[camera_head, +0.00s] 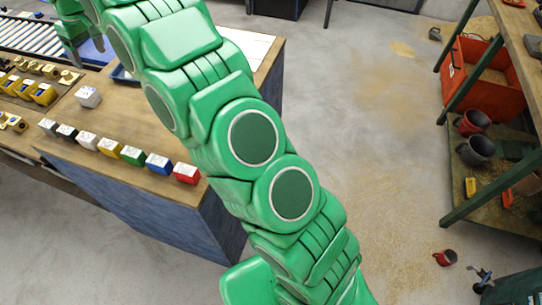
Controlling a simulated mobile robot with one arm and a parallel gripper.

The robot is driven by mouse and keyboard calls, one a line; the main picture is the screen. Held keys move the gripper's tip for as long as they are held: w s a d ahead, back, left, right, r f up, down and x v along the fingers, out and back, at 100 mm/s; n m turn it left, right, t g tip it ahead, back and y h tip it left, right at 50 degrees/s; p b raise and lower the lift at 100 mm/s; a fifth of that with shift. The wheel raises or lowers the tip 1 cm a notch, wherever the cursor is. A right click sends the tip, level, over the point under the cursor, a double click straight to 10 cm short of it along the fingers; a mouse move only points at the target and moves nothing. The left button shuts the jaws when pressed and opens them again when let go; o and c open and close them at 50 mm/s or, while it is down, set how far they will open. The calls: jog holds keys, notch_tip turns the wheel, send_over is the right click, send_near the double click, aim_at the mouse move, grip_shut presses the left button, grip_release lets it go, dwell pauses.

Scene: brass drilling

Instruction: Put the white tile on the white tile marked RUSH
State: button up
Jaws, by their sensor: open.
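One white tile (88,97) sits alone on the wooden table top, behind the row of coloured tiles, with faint marks on its face. In the row at the front edge are two more white tiles, one at the left end (48,126) and one third from the left (87,140). Any lettering is too small to read, so I cannot tell which is marked RUSH. My gripper (88,50) shows at the upper left, beyond the lone white tile and apart from it. It is open, pointing down, with nothing visible between its fingers; my arm partly hides the area around it.
The front row also has black (67,132), yellow (109,147), green (132,155), blue (158,163) and red (186,173) tiles. Brass and yellow parts (42,93) stand at the left, near a roller conveyor (35,35). My arm hides the table's right part.

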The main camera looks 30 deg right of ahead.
jog(key=s+d+r+m+g+h, duration=0.1)
jog(key=s+d+r+m, duration=0.15)
jog(key=s+d, duration=0.9)
jog(key=s+d+r+m+g, duration=0.1)
jog(key=s+d+r, duration=0.3)
jog(key=s+d, duration=0.7)
jog(key=s+d+f+m, duration=0.1)
jog(key=s+d+f, duration=0.1)
jog(key=s, duration=0.9)
jog(key=s+d+f+m+g, duration=0.1)
jog(key=s+d+f+m, duration=0.1)
jog(key=s, duration=0.9)
jog(key=s+d+f+m+h, duration=0.1)
jog(key=s+d+f, duration=0.1)
jog(key=s, duration=0.9)
jog(key=shift+s+d+f+g, duration=0.15)
jog(key=shift+d+f+g, duration=0.2)
jog(key=shift+d, duration=0.2)
